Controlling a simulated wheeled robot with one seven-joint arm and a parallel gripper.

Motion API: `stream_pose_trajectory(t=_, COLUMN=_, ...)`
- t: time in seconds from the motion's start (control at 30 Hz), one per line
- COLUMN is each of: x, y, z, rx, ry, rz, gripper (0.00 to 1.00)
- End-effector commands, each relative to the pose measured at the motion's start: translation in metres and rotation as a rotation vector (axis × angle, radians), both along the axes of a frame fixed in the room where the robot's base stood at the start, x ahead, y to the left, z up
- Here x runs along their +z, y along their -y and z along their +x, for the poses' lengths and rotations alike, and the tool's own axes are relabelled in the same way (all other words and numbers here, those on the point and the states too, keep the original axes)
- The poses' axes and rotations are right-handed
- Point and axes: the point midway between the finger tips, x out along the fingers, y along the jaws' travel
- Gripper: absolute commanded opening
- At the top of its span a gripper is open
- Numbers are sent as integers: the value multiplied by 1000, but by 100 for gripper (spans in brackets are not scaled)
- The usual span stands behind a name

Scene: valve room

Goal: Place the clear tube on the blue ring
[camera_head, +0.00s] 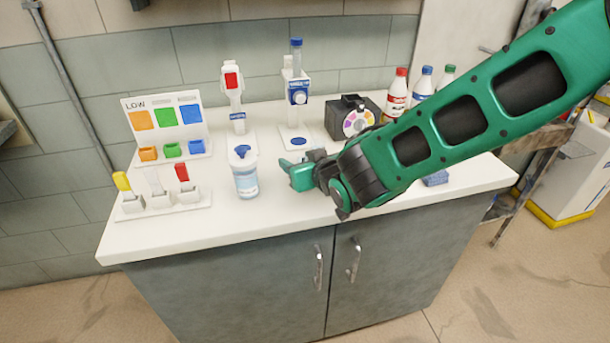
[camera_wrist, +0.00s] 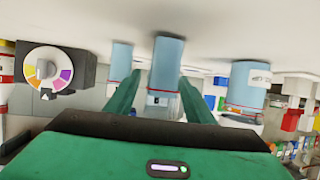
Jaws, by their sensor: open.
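A clear tube with pale blue contents (camera_wrist: 165,68) shows in the wrist view, which looks upside down, between the two fingers of my gripper (camera_wrist: 160,78). I cannot tell whether they touch it. In the head view my gripper (camera_head: 291,168) is low over the counter, open, and hides most of what is at its fingers. A labelled clear tube (camera_head: 246,182) stands left of it; it also shows in the wrist view (camera_wrist: 247,88). A flat blue ring or disc (camera_head: 298,142) lies on the base of a white stand (camera_head: 298,90) behind my gripper.
Another pale blue tube (camera_wrist: 121,62) shows in the wrist view. A second stand with a red part (camera_head: 232,82) and a colour chart (camera_head: 165,115) are left. A dark box with a colour dial (camera_head: 355,118) and several bottles (camera_head: 397,90) are right.

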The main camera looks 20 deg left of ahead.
Motion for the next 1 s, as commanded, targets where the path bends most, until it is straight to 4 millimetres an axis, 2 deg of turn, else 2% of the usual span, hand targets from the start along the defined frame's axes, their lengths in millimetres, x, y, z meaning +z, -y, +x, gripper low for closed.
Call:
stream_pose_trajectory(t=0.03, x=0, y=0, z=0, rx=0, ry=0, rz=0, gripper=44)
stream_pose_trajectory(t=0.2, x=0, y=0, z=0, rx=0, ry=0, rz=0, gripper=3)
stream_pose_trajectory(t=0.3, x=0, y=0, z=0, rx=0, ry=0, rz=0, gripper=0)
stream_pose_trajectory(t=0.63, x=7, y=0, z=0, rx=-1, ry=1, rz=2, gripper=0)
stream_pose_trajectory(t=0.77, x=20, y=0, z=1, rx=-2, ry=2, rz=4, gripper=0)
stream_pose_trajectory(t=0.9, x=47, y=0, z=0, rx=-1, ry=4, rz=4, gripper=0)
stream_pose_trajectory(t=1.0, x=57, y=-11, z=-26, rx=7, ry=3, rz=2, gripper=0)
